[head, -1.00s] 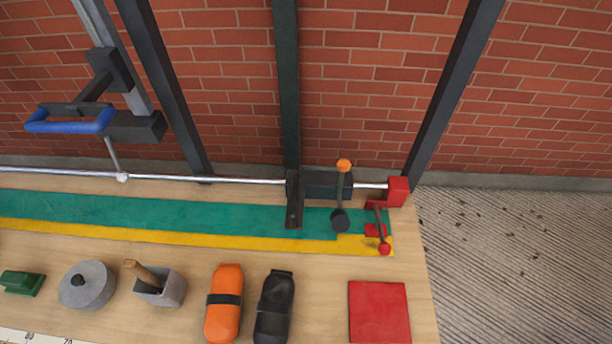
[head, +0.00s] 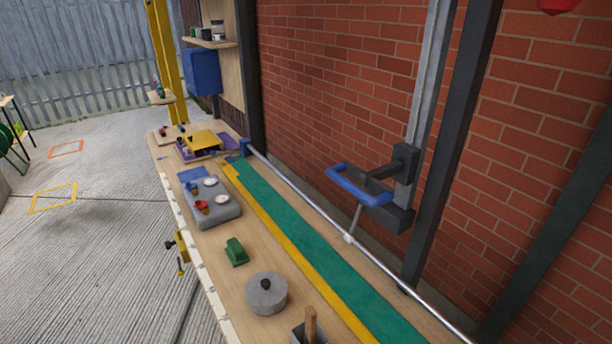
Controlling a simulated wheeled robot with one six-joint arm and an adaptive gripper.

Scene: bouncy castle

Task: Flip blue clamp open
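A larger blue loop handle (head: 358,186) sticks out from a dark bracket (head: 403,165) on the grey post, above the rail. My gripper is not in view.
The long wooden bench (head: 225,278) carries a green block (head: 236,252), a round grey pot (head: 266,294), a grey panel with small knobs (head: 212,203) and a yellow-purple box (head: 203,143). Open concrete floor (head: 110,245) lies left of the bench.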

